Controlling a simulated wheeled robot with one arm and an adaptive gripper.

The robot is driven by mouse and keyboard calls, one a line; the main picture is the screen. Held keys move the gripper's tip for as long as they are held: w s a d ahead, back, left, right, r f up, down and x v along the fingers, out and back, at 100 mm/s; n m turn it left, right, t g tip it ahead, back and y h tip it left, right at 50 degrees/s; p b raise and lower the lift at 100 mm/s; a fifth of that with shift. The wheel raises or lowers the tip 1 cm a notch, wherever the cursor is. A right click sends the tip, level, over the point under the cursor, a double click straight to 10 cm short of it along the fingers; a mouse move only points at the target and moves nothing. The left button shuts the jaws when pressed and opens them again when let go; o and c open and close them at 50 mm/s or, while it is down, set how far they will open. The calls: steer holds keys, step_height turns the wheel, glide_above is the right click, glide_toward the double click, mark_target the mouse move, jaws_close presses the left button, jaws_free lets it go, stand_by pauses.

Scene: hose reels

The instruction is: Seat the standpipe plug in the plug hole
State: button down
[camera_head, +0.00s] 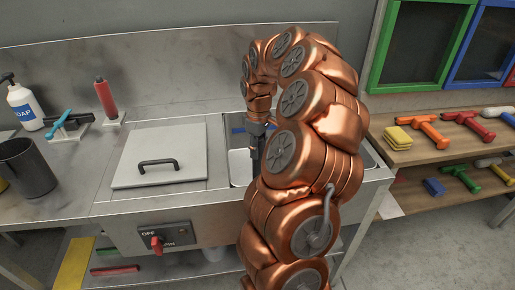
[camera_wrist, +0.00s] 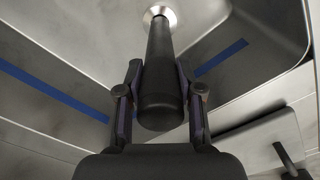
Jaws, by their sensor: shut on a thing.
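The standpipe plug (camera_wrist: 161,75) is a dark round tube in the wrist view. My gripper (camera_wrist: 160,92) is shut on it, with one finger on each side near its thick near end. The plug hole (camera_wrist: 159,13) shows as a bright metal ring on the basin floor, at the plug's far end. The plug covers part of the ring. I cannot tell whether its tip is in the hole or only above it. In the head view my gripper (camera_head: 258,138) points down into the sink basin (camera_head: 236,128), largely hidden by my copper arm.
A flat lid (camera_head: 160,155) with a black handle lies left of the basin. A red knob (camera_head: 157,244) is on the counter front. A soap bottle (camera_head: 23,103), a red bottle (camera_head: 106,98) and a dark mug (camera_head: 28,168) stand left. Shelves with coloured tools (camera_head: 432,132) are at right.

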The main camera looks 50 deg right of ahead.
steer(key=shift+f+b, duration=0.95)
steer(key=shift+f, duration=0.8)
steer(key=c, duration=0.7)
jaws_free()
steer(key=shift+r, duration=0.1)
step_height(320, 180, up, 12)
steer(key=shift+f, duration=0.1)
stand_by(0.5)
